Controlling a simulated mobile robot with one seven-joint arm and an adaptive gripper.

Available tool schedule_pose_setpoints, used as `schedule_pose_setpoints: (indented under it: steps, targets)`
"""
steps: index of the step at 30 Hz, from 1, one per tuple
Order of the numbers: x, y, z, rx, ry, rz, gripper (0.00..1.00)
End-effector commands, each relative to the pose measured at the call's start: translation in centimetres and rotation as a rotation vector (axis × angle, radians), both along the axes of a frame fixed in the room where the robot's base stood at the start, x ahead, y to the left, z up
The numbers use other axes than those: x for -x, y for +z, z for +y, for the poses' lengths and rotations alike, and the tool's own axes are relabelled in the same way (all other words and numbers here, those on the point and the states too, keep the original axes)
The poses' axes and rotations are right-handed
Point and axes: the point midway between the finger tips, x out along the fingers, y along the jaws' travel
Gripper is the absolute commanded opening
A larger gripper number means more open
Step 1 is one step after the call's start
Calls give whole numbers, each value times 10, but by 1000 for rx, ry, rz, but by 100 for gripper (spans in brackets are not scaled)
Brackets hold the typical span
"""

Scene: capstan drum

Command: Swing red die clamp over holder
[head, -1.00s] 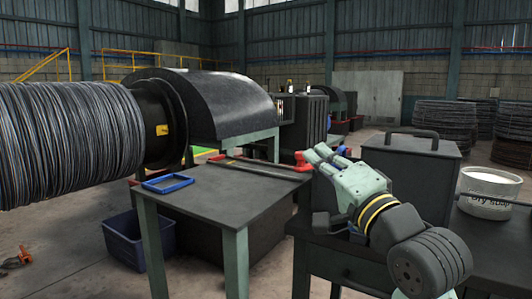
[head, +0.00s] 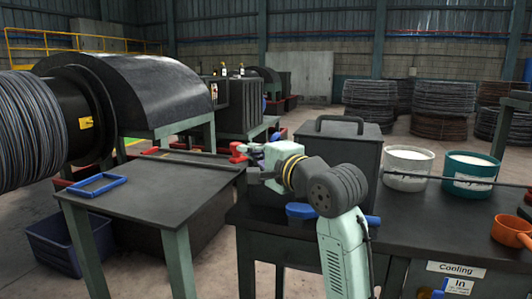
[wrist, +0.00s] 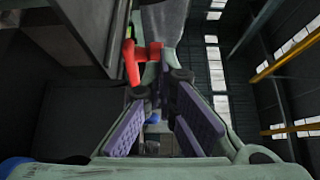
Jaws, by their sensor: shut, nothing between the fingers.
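The red die clamp (head: 238,153) is at the right end of a long dark bar on the near table, at the table's far right corner. My gripper (head: 251,153) is right beside it, on its right side. In the wrist view the red clamp (wrist: 131,64) is upright with a short arm reaching to the fingertips (wrist: 157,82). The fingers are shut with nothing between them, and look close to or touching the clamp; I cannot tell which. The holder is not clearly distinguishable; my gripper may hide part of it.
A blue frame (head: 97,185) lies on the near table (head: 150,205). The wire-wound drum (head: 35,130) is at left.

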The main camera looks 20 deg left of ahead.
Motion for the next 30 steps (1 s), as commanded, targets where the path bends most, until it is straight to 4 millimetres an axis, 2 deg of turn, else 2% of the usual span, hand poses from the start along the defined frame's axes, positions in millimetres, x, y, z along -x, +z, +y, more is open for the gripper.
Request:
schedule_pose_setpoints:
  steps: [3, 9, 18, 25, 30]
  targets:
    - [-9, 1, 11, 1, -1, 1, 0]
    - [-15, 0, 18, 0, -1, 0, 0]
    - [-15, 0, 19, -1, -1, -1, 0]
    - [-13, 4, 36, -2, 3, 1, 0]
    - [-14, 1, 39, 0, -1, -1, 0]
